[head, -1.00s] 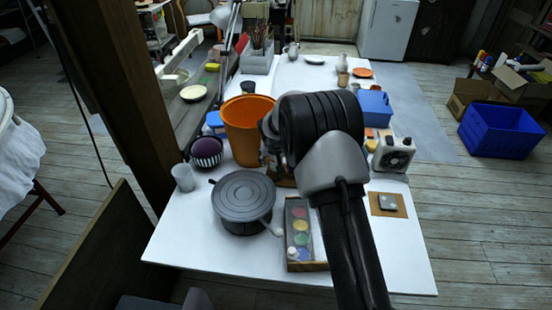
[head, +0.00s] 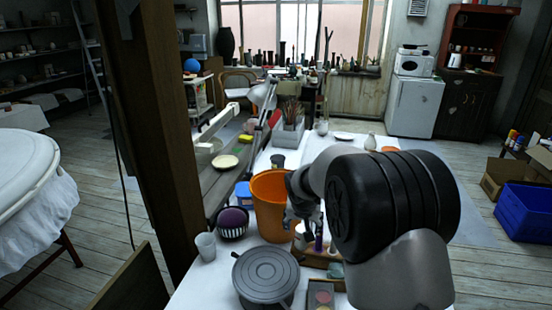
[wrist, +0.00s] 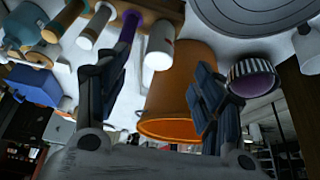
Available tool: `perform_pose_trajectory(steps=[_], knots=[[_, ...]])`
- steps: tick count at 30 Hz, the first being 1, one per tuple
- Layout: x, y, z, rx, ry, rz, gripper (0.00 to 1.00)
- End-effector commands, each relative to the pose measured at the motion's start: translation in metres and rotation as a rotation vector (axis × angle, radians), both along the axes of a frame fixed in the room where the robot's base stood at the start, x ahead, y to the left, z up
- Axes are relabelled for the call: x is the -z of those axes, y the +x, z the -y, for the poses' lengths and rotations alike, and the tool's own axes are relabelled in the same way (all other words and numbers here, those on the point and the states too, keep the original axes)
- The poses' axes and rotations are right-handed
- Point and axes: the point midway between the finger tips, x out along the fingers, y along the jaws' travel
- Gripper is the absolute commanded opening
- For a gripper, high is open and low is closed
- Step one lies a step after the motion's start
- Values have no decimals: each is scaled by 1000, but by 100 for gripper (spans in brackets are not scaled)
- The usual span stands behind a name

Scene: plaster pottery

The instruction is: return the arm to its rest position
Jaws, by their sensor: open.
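My arm crosses the right of the head view, with a large black and grey joint close to the camera. My gripper (head: 303,205) hangs beyond it, above the table beside the orange bucket (head: 270,187). In the wrist view my gripper (wrist: 152,98) has its two dark fingers wide apart, with nothing held between them. The orange bucket (wrist: 178,85) shows behind the gap, near the right finger. Part of the gripper is hidden by my arm in the head view.
A wooden post (head: 160,130) rises at the left. A blue crate (head: 525,212) is on the floor at right.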

Motion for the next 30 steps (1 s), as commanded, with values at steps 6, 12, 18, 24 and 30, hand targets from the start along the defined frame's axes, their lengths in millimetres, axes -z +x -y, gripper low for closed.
perform_pose_trajectory(steps=[6,12,18,24,30], knots=[[-71,-58,11,-17,-9,0,62],[-130,-155,20,-57,-14,-22,62],[-156,-259,23,-107,-10,-42,62],[-152,-351,19,-167,-1,-55,62],[-138,-400,14,-208,7,-63,62]])
